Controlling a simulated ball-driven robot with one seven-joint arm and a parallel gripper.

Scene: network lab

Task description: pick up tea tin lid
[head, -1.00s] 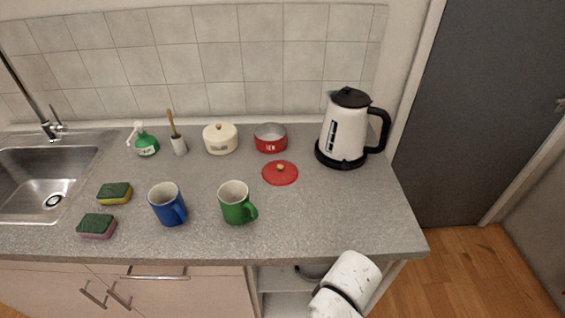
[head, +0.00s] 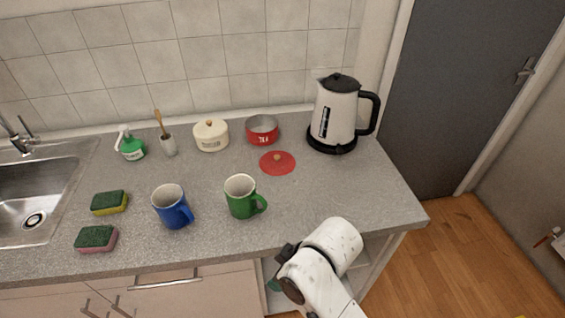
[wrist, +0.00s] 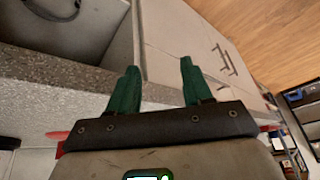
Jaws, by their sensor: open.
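The tea tin lid (head: 277,162), red and round with a light knob, lies flat on the worktop. It lies just in front of the open red tea tin (head: 262,129). My gripper (wrist: 158,68) shows in the wrist view with its two green fingers apart and nothing between them. In the head view my white arm is at the counter's front edge, lower right, well short of the lid. My fingers are mostly hidden there. The lid cannot be made out for sure in the wrist view.
A kettle (head: 337,114) stands right of the lid. A green mug (head: 241,197) and a blue mug (head: 171,207) stand in front and to the left. A lidded cream tin (head: 211,135) is behind left. The worktop (head: 340,185) right of the lid is clear.

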